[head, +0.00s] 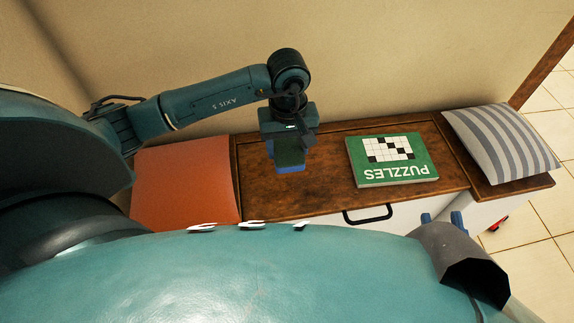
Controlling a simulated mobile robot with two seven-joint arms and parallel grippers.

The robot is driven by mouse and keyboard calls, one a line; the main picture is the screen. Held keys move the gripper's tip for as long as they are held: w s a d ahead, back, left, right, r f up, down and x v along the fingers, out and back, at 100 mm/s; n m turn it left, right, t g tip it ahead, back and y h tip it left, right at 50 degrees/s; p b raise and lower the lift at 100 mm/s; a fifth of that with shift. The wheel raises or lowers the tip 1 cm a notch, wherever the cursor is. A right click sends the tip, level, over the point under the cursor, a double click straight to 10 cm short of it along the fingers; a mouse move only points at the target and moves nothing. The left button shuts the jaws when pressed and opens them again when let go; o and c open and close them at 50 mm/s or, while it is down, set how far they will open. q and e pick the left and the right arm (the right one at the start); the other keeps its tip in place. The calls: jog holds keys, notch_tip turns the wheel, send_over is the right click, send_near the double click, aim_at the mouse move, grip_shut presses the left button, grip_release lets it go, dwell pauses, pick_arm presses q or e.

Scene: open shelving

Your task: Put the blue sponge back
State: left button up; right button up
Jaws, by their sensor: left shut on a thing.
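My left gripper (289,150) points down over the left part of the wooden bench top (325,190). It is shut on a small block with a dark green face and a blue edge, which I take to be the blue sponge (290,157). The fingers hide part of it, and I cannot tell whether it touches the wood. My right gripper (442,219) shows only as two blue fingertips, apart, at the bench's front right. Nothing shows between them.
A green puzzle book (393,160) lies on the bench right of the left gripper. An orange cushion (183,185) is at the left, a striped cushion (500,143) at the right. A white drawer front with a dark handle (368,214) is below. The wall stands close behind.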

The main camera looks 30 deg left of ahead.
pick_arm(q)
notch_tip(320, 180, down, 8)
jog(key=shift+r+b, duration=0.2)
jog(key=shift+b, duration=0.85)
pick_arm(e)
jog(key=shift+w+a+m, duration=0.15)
jog(key=shift+m, duration=0.15)
pick_arm(q)
jog(key=o, duration=0.9)
jog(key=shift+r, duration=0.35)
notch_tip(320, 180, up, 11)
jog(key=p, duration=0.3)
jog(key=shift+f+p, duration=0.2)
jog(key=shift+p, duration=0.15)
jog(key=shift+r, duration=0.45)
pick_arm(e)
jog(key=shift+d+f+g+h, duration=0.1)
jog(key=shift+d+g+h, duration=0.2)
jog(key=shift+d+h, duration=0.2)
